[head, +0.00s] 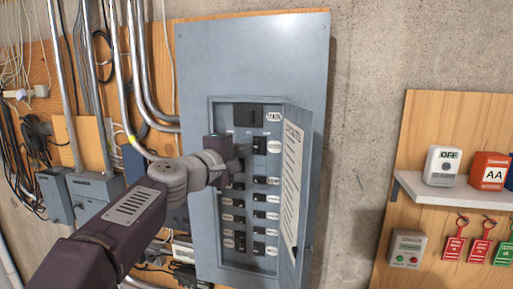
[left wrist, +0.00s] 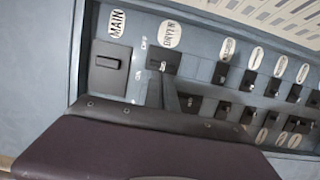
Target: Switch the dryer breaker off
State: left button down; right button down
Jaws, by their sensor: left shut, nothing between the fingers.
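The grey breaker panel (head: 195,60) hangs on the wall, its door (head: 294,160) swung open to the right. The dryer breaker (head: 259,145) is a black switch at the top of the right column; in the left wrist view the dryer breaker (left wrist: 163,61) sits below the oval DRYER label (left wrist: 170,35). My left gripper (head: 243,151) is shut and empty, just left of the dryer breaker. In the left wrist view its fingers (left wrist: 169,94) are right by that breaker's lower edge; I cannot tell whether they touch it. My right gripper is not in view.
The MAIN breaker (head: 248,115) is above the dryer breaker. Several smaller breakers fill the rows below. Conduits (head: 147,70) and grey boxes (head: 95,185) are at left. A shelf (head: 455,193) with small boxes and hanging tags is at right. Bare concrete lies between.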

pick_arm(q)
jog(key=shift+s+d, duration=0.25)
jog(key=shift+d, duration=0.4)
dwell(0.9)
jog(key=shift+d, duration=0.25)
jog(key=shift+a, duration=0.1)
jog(key=shift+w+a, duration=0.1)
jog(key=shift+a, duration=0.1)
jog(key=shift+s+a+f+b, duration=0.1)
jog(key=shift+s+b, duration=0.35)
jog(key=shift+s, duration=0.05)
jog(key=s+a+b, duration=0.1)
jog(key=s+a, duration=0.1)
jog(key=s, duration=0.3)
jog(key=shift+s+b, duration=0.35)
jog(key=shift+s, duration=0.05)
